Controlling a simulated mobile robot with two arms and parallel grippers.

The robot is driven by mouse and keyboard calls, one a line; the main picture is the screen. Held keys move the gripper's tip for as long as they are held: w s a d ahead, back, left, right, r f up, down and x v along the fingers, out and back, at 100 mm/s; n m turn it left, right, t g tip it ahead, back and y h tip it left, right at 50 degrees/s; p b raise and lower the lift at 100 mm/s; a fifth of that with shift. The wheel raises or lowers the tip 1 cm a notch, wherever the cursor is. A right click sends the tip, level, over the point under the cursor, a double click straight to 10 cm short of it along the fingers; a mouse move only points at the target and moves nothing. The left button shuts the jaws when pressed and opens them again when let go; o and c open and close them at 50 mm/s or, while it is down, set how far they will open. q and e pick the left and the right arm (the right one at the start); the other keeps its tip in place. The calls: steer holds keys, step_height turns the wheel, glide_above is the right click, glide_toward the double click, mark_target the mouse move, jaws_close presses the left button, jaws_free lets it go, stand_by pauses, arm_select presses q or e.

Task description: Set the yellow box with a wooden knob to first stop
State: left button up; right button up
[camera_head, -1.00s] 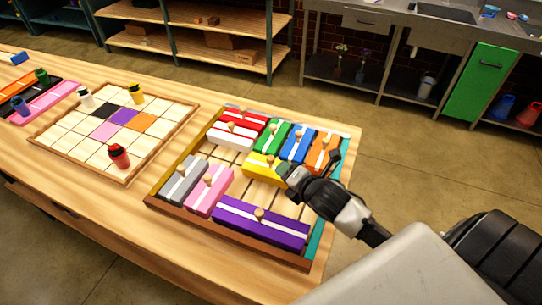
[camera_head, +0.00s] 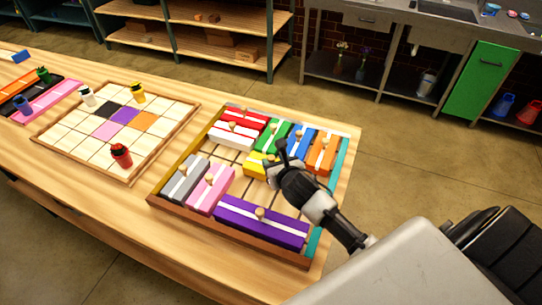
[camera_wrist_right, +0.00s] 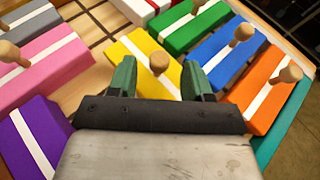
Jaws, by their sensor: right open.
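The yellow box (camera_head: 252,164) with a white stripe lies near the middle of the wooden tray (camera_head: 172,208). My right gripper (camera_head: 281,158) hangs over its right part and hides much of it in the head view. In the right wrist view the yellow box (camera_wrist_right: 135,48) and its wooden knob (camera_wrist_right: 158,62) show between the two green fingers of the right gripper (camera_wrist_right: 156,78). The fingers are apart and the knob is not gripped. My left gripper is not in view.
Green (camera_head: 271,137), blue (camera_head: 297,144) and orange (camera_head: 322,153) boxes lie behind and right of the yellow one. Red (camera_head: 243,122) and white (camera_head: 231,136) boxes lie behind left. Grey (camera_head: 184,179), pink (camera_head: 210,189) and purple (camera_head: 258,222) boxes are in front. Bare tray floor shows between yellow and purple.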

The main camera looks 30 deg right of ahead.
mark_target(272, 158)
steer(key=shift+x, duration=1.85)
steer(key=shift+c, duration=0.2)
jaws_close()
